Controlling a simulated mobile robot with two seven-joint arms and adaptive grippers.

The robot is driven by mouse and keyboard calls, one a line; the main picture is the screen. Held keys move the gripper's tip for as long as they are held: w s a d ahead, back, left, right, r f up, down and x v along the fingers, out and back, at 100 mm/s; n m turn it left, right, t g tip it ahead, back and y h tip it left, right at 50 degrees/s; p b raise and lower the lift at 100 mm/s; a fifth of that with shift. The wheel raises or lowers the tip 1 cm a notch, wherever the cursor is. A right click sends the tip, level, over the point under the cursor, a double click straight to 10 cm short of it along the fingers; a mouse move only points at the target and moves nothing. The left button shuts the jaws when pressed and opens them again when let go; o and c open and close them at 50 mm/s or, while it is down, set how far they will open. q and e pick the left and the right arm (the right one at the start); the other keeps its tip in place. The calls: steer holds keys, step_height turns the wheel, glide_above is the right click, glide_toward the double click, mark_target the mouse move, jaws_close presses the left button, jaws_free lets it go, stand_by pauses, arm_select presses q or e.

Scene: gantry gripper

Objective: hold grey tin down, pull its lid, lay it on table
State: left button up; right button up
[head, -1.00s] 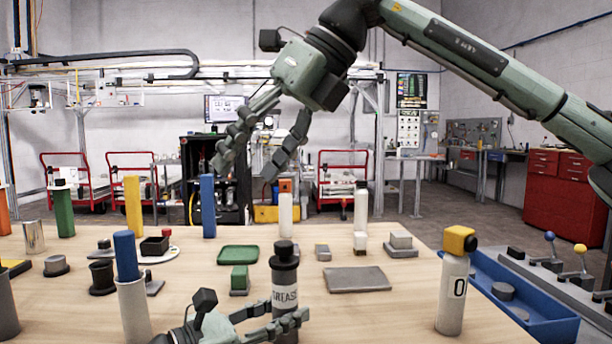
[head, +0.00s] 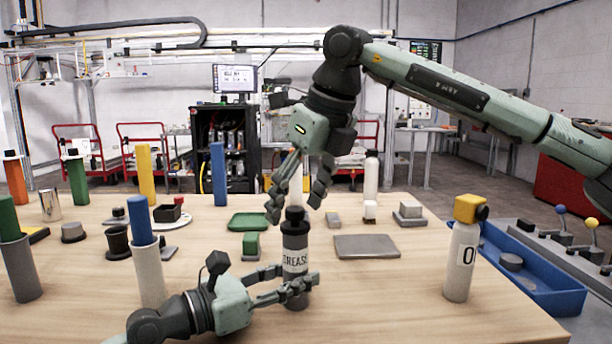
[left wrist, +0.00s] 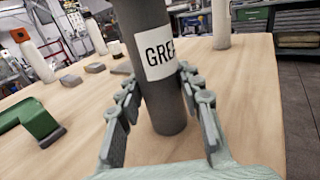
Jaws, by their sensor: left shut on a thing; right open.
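The grey tin (head: 295,250), labelled GREASE, stands upright on the table (head: 385,290). Its black knobbed lid (head: 295,214) is on top. My left gripper (head: 298,285) is shut on the tin's lower body. In the left wrist view the tin (left wrist: 163,105) stands between the left fingers (left wrist: 158,82), and its top is out of frame. My right gripper (head: 296,206) is open and points down at the lid, with one finger to each side of it in the picture. I cannot tell whether the fingers touch the lid.
A white bottle with a yellow cap (head: 461,255) stands to the right, before a blue bin (head: 550,292). A flat grey plate (head: 367,246) lies right of the tin. Bare table lies front right.

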mark_target(295, 208)
steer(key=shift+x, duration=0.75)
steer(key=shift+c, duration=0.5)
steer(key=c, duration=1.1)
steer(key=shift+r, duration=1.55)
steer(key=shift+r, duration=1.5)
arm_select(q)
steer(key=o, duration=1.3)
steer(key=shift+c, duration=0.2)
steer(key=shift+a, duration=0.1)
